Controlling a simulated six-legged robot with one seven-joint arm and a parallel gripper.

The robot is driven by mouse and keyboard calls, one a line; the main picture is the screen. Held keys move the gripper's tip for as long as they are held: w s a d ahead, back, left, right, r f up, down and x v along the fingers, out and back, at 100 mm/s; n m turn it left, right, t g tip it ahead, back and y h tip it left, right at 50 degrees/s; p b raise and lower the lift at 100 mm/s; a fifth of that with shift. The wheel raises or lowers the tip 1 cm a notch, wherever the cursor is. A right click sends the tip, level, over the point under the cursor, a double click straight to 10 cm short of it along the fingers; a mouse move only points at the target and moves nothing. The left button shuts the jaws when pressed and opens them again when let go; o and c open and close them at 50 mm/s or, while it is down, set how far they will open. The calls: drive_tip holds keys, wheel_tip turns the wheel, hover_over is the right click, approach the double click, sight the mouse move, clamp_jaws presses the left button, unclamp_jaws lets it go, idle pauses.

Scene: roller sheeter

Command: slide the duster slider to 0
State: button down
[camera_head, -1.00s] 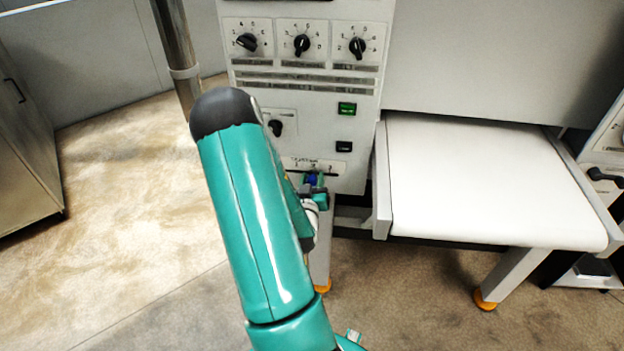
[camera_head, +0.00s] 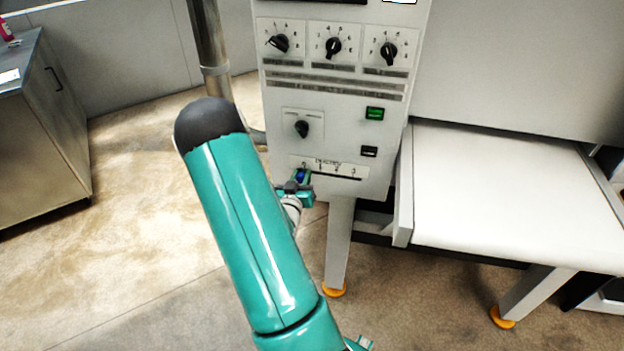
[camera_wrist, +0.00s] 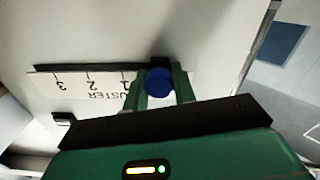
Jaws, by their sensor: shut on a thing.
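The duster slider is a blue round knob (camera_wrist: 159,81) on a slot in a white panel strip (camera_head: 342,168). In the wrist view the strip shows upside down, with the word DUSTER and the marks 3, 2 and 1. The knob stands past the 1, at the end of the slot away from the 3; the 0 mark is hidden there. My gripper (camera_wrist: 160,88) is shut on the knob, one finger on each side. In the head view the blue knob (camera_head: 301,175) is at the left end of the slot, partly covered by my gripper.
Above the strip are a rotary switch (camera_head: 302,129), a green button (camera_head: 375,113), a black button (camera_head: 369,151) and several dials. A white conveyor table (camera_head: 510,190) stands to the right. A metal pole (camera_head: 208,50) and open floor are on the left.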

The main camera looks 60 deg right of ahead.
drive_tip(key=shift+w+a, duration=0.1)
drive_tip(key=shift+w, duration=0.2)
drive_tip(key=c, duration=1.1)
unclamp_jaws()
drive_tip(key=shift+w, duration=0.1)
drive_tip(key=shift+c, duration=0.2)
drive_tip(key=v, duration=1.4)
drive_tip(key=shift+r, duration=0.1)
